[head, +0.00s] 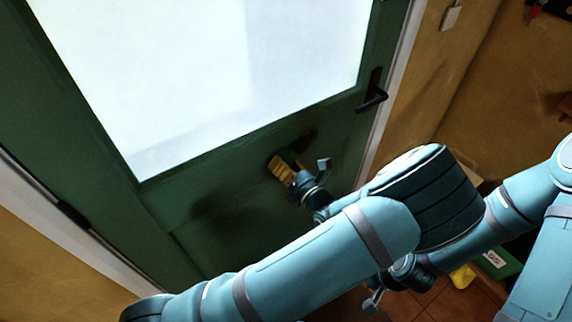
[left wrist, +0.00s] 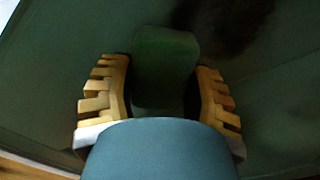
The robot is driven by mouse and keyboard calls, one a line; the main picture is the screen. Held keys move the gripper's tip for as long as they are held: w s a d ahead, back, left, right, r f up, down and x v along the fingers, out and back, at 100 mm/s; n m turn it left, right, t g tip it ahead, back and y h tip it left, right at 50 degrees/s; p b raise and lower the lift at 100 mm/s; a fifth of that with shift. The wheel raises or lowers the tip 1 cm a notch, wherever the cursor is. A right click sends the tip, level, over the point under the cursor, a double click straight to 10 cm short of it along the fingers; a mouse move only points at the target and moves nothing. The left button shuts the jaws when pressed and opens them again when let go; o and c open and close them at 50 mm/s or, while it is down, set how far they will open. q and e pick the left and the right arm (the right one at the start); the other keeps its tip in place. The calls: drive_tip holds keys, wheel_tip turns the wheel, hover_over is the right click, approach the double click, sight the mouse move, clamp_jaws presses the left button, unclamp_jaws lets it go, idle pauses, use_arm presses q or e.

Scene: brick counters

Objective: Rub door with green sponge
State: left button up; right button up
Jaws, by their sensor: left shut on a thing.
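The green door (head: 200,215) has a large bright pane and a dark handle (head: 372,92) at its right side. My left gripper (head: 283,164) is at the lower panel of the door, below the pane. It is shut on the green sponge (left wrist: 165,62), which sits between its two yellow ribbed fingers in the left wrist view. The door surface (left wrist: 50,60) lies right behind the sponge; I cannot tell whether they touch. A dark smudge (left wrist: 230,20) shows on the door beyond the sponge.
A white door frame (head: 397,75) and a yellow-brown wall (head: 450,75) stand to the right. A green box (head: 500,262) with white lettering and a small yellow thing (head: 462,276) are low at the right, above the reddish tiled floor (head: 440,305).

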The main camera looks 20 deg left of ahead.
sight(309, 139)
use_arm(q)
drive_tip(key=shift+w+d+p, duration=0.4)
drive_tip(key=shift+w+d, duration=0.75)
drive_tip(key=shift+w, duration=0.15)
drive_tip(key=shift+w+d, duration=0.45)
drive_tip(key=shift+w, duration=0.25)
drive_tip(key=shift+w+d, duration=0.45)
drive_tip(key=shift+w, duration=0.25)
drive_tip(key=shift+w+d, duration=0.55)
drive_tip(key=shift+w, duration=0.2)
drive_tip(key=shift+w+d, duration=0.55)
drive_tip(key=shift+w, duration=0.15)
drive_tip(key=shift+w+d, duration=1.05)
drive_tip(key=shift+w, duration=0.2)
drive_tip(key=shift+w+r+p, duration=0.1)
drive_tip(key=shift+r+p, duration=0.3)
drive_tip(key=shift+r, duration=0.5)
drive_tip(key=shift+s+a+p, duration=0.5)
drive_tip(key=shift+s+p, duration=0.1)
drive_tip(key=shift+s, duration=0.05)
drive_tip(key=shift+s+a+p, duration=0.5)
drive_tip(key=shift+s+a, duration=0.15)
drive_tip(key=shift+s, duration=0.2)
